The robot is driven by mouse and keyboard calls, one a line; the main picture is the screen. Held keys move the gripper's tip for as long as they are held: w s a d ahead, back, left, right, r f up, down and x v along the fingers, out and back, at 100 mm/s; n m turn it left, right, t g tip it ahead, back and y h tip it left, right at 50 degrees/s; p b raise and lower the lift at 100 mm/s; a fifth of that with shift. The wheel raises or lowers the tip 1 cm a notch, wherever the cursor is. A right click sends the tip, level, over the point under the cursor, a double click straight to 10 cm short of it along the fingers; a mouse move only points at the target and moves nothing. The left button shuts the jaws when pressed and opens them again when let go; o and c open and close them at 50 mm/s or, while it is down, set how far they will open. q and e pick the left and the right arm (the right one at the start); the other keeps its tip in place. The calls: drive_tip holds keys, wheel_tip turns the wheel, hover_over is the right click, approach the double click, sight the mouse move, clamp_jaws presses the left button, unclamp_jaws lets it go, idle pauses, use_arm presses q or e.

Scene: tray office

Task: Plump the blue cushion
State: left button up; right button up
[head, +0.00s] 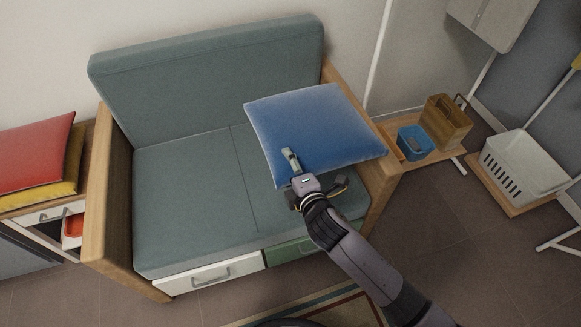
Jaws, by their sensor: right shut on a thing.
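The blue cushion (315,125) is at the right end of the grey-green sofa (185,190), close to the wooden right armrest. Its lower right corner overlaps the armrest. My right gripper (291,165) comes from the lower right and is shut on the cushion's near lower edge. One finger shows on top of the cushion; where the other finger lies is hidden. I cannot tell whether the cushion rests on the seat or is held above it. My left gripper is not in view.
Red (35,150) and yellow cushions lie on a side unit at the left. A low table at the right holds a blue bin (415,143) and a wooden box (446,121). A white basket (527,166) stands further right. The left sofa seat is clear.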

use_arm(q)
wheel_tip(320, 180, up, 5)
drive_tip(key=p, duration=0.4)
use_arm(e)
wheel_tip(320, 180, up, 5)
drive_tip(key=shift+f, duration=0.1)
wheel_tip(320, 180, down, 9)
drive_tip(key=b, duration=0.7)
drive_tip(key=shift+f+b, duration=0.3)
drive_tip(key=shift+b, duration=0.1)
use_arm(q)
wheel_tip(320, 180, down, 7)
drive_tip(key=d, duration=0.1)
use_arm(e)
drive_tip(key=shift+r, duration=0.15)
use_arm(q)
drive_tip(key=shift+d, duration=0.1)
